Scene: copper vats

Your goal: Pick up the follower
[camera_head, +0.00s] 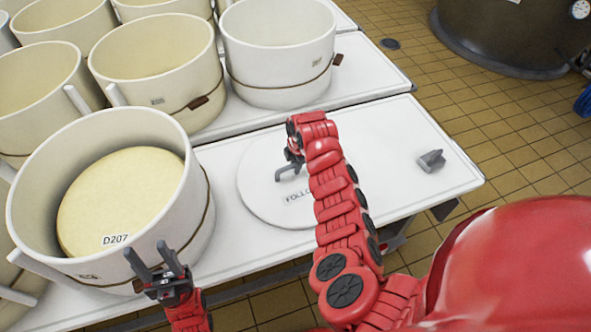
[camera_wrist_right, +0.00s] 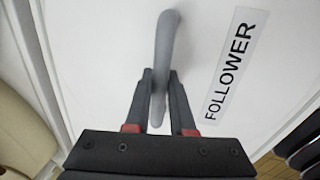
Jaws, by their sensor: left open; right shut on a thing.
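The follower (camera_head: 262,196) is a white round disc lying on the white table. It has a grey handle and a label reading FOLLOWER, which also shows on the follower in the right wrist view (camera_wrist_right: 265,75). My right gripper (camera_head: 284,170) is over the disc, shut on the grey handle (camera_wrist_right: 165,60), with a finger on each side of it in the right wrist view (camera_wrist_right: 158,80). The arm hides part of the disc in the head view. My left gripper (camera_head: 153,253) is open and empty, in front of the near cream vat.
A cream vat (camera_head: 195,215) holding a yellow round cheese (camera_head: 125,200) marked D207 stands just left of the follower. Several more cream vats stand behind. A small grey object (camera_head: 432,160) lies on the table (camera_head: 410,130) at right. A dark vat (camera_head: 500,35) stands far right.

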